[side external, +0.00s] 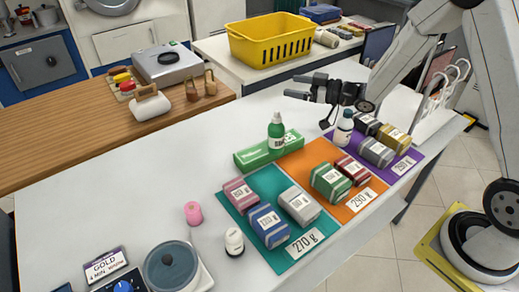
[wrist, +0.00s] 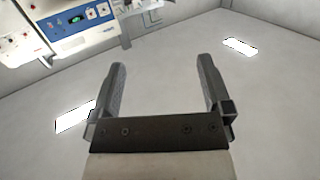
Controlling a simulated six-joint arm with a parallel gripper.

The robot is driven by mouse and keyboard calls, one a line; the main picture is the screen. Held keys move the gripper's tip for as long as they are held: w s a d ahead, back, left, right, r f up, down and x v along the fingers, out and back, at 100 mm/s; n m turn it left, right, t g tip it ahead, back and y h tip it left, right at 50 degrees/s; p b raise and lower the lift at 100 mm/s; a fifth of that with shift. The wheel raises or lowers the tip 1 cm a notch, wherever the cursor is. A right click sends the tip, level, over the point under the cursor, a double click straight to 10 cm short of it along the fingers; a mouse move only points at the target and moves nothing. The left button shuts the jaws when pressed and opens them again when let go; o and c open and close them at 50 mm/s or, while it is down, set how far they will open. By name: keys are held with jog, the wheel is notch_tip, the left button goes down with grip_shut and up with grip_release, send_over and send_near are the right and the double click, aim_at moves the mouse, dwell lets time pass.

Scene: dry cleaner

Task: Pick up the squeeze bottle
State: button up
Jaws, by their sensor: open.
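A white bottle with a dark cap (side external: 343,132) stands upright at the top of the purple area. I cannot tell for certain which one is the squeeze bottle. My gripper (side external: 291,86) is open and empty, held above the table behind both bottles and pointing left. In the wrist view, my gripper's fingers (wrist: 160,68) are spread with nothing between them, and no bottle shows there.
A green box (side external: 256,155) lies beside the teal (side external: 262,218), orange (side external: 308,155) and purple (side external: 402,167) areas, which hold several labelled packs. A small white bottle (side external: 234,241) and a pink item (side external: 193,213) stand nearer. The white table (side external: 110,200) is clear at left.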

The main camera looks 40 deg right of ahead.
jog(key=y, duration=0.1)
send_near(276, 130)
jog(key=w+a+f, duration=0.1)
jog(key=w+f, duration=0.1)
jog(key=w, duration=0.3)
jog(key=shift+w, duration=0.4)
jog(key=shift+w+a, duration=0.1)
jog(key=shift+a, duration=0.05)
jog(key=shift+x, duration=2.45)
grip_shut()
